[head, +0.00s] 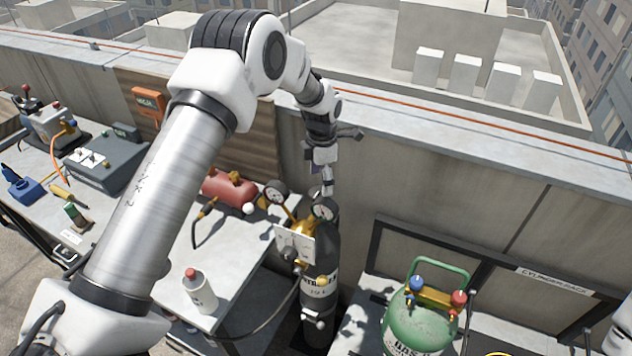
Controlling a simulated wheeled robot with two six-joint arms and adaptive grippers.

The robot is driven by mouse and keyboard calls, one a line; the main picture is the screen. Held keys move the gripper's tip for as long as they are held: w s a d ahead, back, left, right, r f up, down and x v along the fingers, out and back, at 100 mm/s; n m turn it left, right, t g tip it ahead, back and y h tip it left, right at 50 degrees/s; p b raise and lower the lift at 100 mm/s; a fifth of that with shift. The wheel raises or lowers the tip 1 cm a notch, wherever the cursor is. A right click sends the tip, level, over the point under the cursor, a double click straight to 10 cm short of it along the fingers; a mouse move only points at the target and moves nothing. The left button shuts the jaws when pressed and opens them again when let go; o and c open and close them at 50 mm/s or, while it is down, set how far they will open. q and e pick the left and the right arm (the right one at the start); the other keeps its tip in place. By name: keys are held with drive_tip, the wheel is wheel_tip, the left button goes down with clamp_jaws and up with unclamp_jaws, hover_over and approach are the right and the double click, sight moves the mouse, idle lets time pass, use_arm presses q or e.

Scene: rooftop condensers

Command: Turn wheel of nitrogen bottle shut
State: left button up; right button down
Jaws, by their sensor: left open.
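The nitrogen bottle (321,270) is a dark upright cylinder with lettering, in the middle of the head view. A brass regulator with two round gauges, a left gauge (277,192) and a right gauge (323,210), sits at its top. A white tag (294,243) hangs in front of the regulator. I cannot make out the bottle's wheel clearly; the gripper and gauges cover the top. My left gripper (327,180) points down just above the bottle top, behind the right gauge. It is open, and I cannot tell whether it touches anything. My right gripper is out of view.
A green gas cylinder (418,329) with a handle stands at lower right, by the cylinder rack (470,262). A bench at left holds a red tank (228,187), a white bottle (200,291) and several tools. A parapet wall (450,185) runs behind.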

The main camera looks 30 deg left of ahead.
sight(319, 191)
use_arm(q)
drive_tip(key=f, duration=0.2)
drive_tip(key=a+f+p, duration=0.1)
drive_tip(key=f, duration=0.1)
drive_tip(key=shift+a+f, duration=0.1)
drive_tip(key=shift+a, duration=0.05)
drive_tip(key=shift+s, duration=0.1)
drive_tip(key=shift+c, duration=0.7)
drive_tip(key=shift+d, duration=0.4)
drive_tip(key=c, duration=1)
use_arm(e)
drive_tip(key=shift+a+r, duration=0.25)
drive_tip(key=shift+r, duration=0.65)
